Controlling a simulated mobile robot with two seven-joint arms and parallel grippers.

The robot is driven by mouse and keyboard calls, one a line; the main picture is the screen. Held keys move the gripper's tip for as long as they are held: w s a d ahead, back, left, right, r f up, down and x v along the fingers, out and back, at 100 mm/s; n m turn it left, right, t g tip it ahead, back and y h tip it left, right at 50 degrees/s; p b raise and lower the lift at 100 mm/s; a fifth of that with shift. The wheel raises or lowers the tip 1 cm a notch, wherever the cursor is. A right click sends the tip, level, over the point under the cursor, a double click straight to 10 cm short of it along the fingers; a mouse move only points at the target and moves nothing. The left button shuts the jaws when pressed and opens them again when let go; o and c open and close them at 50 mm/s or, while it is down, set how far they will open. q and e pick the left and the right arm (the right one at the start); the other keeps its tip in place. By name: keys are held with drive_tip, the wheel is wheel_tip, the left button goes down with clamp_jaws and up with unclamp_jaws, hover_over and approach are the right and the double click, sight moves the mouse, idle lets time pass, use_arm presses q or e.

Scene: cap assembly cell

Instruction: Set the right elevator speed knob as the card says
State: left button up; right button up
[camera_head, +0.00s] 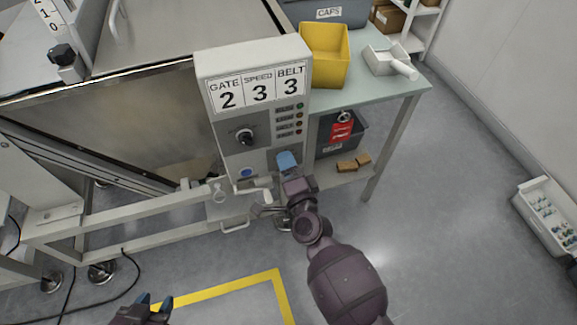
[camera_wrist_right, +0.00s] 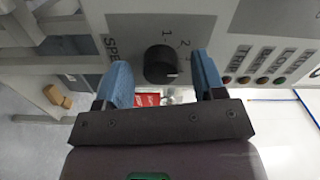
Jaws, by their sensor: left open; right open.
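The card (camera_head: 257,88) on top of the right control box reads GATE 2, SPEED 3, BELT 3. The black speed knob (camera_head: 245,136) sits on the box's front below the card. My right gripper (camera_head: 288,163) is open and empty, right of and below the knob in the head view. In the wrist view its blue fingers (camera_wrist_right: 163,80) appear either side of the knob, apart from it. My left gripper (camera_head: 152,303) is open at the bottom edge.
Small indicator lights (camera_head: 298,120) line the box's right side. A crank handle (camera_head: 254,193) sticks out below. A yellow bin (camera_head: 325,55) and a scoop (camera_head: 390,62) stand on the table behind. Another card (camera_head: 48,14) and knob (camera_head: 63,55) are at far left.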

drive_tip(key=p+v, duration=0.1)
drive_tip(key=v, duration=0.9)
drive_tip(key=shift+s, duration=0.4)
